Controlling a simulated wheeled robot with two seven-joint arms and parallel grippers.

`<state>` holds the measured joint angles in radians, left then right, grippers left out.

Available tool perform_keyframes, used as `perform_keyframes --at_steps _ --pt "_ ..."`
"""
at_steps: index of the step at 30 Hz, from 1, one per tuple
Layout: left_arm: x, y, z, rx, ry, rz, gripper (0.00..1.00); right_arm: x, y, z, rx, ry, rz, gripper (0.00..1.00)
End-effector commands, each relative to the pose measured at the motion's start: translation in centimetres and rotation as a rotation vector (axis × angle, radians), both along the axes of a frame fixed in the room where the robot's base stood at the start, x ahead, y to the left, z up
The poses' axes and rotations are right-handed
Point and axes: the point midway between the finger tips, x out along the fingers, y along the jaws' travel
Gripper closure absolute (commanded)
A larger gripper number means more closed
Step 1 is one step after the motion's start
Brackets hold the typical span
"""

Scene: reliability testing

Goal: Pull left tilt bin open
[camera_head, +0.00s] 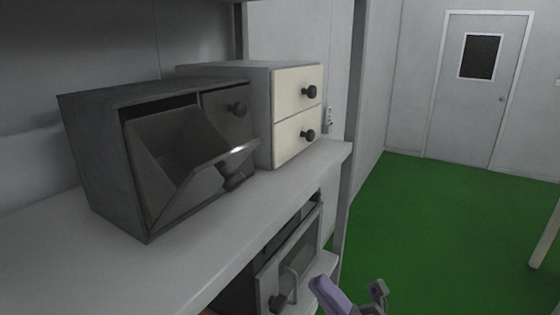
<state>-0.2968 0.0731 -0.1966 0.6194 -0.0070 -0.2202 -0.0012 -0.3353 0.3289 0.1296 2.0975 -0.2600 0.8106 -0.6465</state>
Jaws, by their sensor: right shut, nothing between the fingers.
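A dark grey two-bin box (102,170) stands on the upper shelf at the left. Its left tilt bin (200,185) is tipped forward and open, with its empty-looking inside showing. The left bin's dark knob (233,178) is on the lowered front. The right tilt bin (225,112) is shut, its knob facing out. My right gripper (328,292) shows only in part at the bottom edge, below and to the right of the bin box, apart from it. It is shut and empty. My left gripper is out of view.
A white two-drawer cabinet (297,112) stands right beside the bin box. The grey shelf (190,250) has bare room in front. Below is a microwave-like box (295,258) with a handle. Green floor (430,220) and a door (478,90) lie to the right.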

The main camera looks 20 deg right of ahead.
Motion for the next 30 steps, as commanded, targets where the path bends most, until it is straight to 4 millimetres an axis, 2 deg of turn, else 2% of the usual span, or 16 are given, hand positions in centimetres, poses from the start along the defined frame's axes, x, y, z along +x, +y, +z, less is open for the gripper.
perform_keyframes --at_steps 7,18,22,30 --pt "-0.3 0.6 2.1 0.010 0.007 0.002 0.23 2.4 2.0 3.6 -0.002 -0.005 0.001 1.00" --pt "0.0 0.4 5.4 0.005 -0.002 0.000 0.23 6.5 5.4 8.7 -0.006 -0.003 -0.002 1.00" --pt "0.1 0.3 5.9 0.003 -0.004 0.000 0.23 7.2 6.0 9.5 -0.006 -0.003 -0.002 1.00" --pt "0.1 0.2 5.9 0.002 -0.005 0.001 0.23 7.5 6.2 9.6 -0.006 -0.001 -0.003 1.00"
